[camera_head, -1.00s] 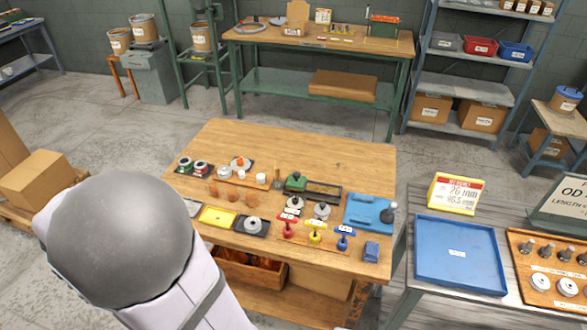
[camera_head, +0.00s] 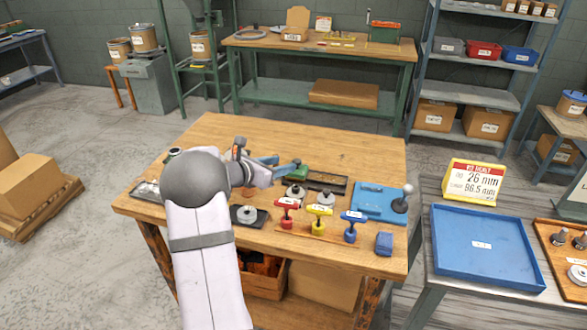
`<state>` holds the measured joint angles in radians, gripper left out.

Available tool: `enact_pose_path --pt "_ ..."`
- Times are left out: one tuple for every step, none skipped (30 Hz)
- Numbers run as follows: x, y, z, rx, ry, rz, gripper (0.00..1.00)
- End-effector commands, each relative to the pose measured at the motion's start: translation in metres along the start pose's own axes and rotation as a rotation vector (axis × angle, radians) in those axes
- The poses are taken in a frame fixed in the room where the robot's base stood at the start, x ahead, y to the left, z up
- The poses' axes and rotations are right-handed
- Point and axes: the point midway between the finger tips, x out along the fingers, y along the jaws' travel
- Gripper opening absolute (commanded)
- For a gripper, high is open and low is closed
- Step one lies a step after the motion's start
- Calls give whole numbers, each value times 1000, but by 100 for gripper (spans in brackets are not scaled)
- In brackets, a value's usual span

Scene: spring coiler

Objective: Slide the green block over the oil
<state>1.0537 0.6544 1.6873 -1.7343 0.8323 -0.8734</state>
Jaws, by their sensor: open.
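The green block (camera_head: 297,171) sits at the left end of a dark, narrow tray (camera_head: 328,181) on the wooden workbench. The oil cannot be made out clearly; the tray's inside looks dark. My gripper (camera_head: 277,167) reaches in from the left with its bluish fingers spread. It is open and empty, close to the block's left side. I cannot tell whether a finger touches the block. Part of the block's left side is hidden by the fingers.
Red, yellow (camera_head: 320,222) and blue T-handles stand in front of these. A blue fixture with a knobbed lever (camera_head: 378,201) is to the right.

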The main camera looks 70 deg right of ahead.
Motion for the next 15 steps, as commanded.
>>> enact_pose_path --pt "1 0 0 -3 -2 0 41" --pt "1 0 1 -3 -2 0 41" --pt "2 0 1 -3 -2 0 41" --pt "2 0 1 -3 -2 0 41" --pt "3 0 1 -2 -1 -1 41" --pt "6 0 2 -1 -1 -1 41" --pt "8 0 2 -1 -1 -1 41" --pt "10 0 2 -1 -1 -2 41" --pt "14 -1 2 -2 0 -2 41" --pt "17 -1 2 -2 0 -2 41" --pt "21 0 2 -1 0 -1 41" --pt "26 -1 1 -2 1 -2 41" --pt "30 -1 2 -1 0 -2 41" --pt "34 -1 2 0 0 -3 41" --pt "39 -1 2 -1 0 -3 41"
